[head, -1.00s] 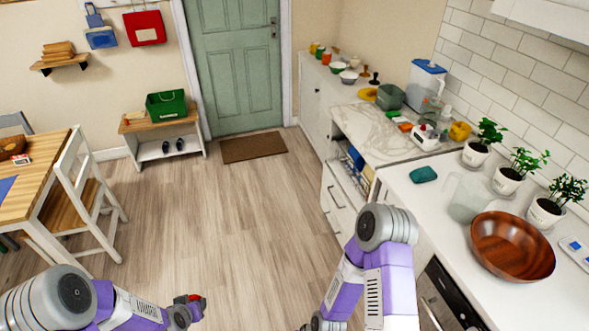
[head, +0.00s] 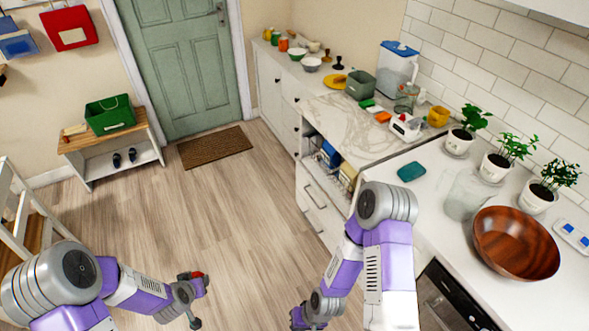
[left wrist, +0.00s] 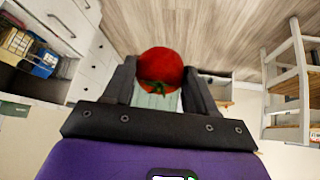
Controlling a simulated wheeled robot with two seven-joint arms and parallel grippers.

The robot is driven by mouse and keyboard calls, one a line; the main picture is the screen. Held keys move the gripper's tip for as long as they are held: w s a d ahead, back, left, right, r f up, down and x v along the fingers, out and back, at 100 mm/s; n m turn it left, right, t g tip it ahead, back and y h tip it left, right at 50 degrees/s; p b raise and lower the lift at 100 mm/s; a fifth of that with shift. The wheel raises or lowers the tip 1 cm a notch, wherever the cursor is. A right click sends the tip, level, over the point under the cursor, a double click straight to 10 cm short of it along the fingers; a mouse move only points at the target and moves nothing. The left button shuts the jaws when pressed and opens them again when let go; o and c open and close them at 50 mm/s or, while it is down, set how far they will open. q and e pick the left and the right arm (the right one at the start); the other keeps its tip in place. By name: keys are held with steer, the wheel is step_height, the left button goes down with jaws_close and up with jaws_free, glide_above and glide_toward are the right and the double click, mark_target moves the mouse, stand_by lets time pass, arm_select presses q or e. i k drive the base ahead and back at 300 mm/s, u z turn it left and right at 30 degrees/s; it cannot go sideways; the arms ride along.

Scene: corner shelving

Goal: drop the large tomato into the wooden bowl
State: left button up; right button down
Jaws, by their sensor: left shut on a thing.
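The large tomato (left wrist: 160,68), red with a green stem, is between the two dark fingers of my left gripper (left wrist: 158,88) in the left wrist view. The gripper is shut on it. In the head view only a small red patch of the tomato (head: 197,274) shows at my left gripper (head: 203,284), held over the open floor. The wooden bowl (head: 515,243), brown and round, stands on the white counter at the right, well apart from the left gripper. My right gripper (head: 303,317) shows only in part at the bottom edge; its fingers cannot be made out.
A clear pitcher (head: 466,195) and several potted plants (head: 506,150) stand behind the bowl. The wooden floor (head: 225,220) between is clear.

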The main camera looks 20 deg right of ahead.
mark_target(502, 253)
steer(key=z, duration=1.85)
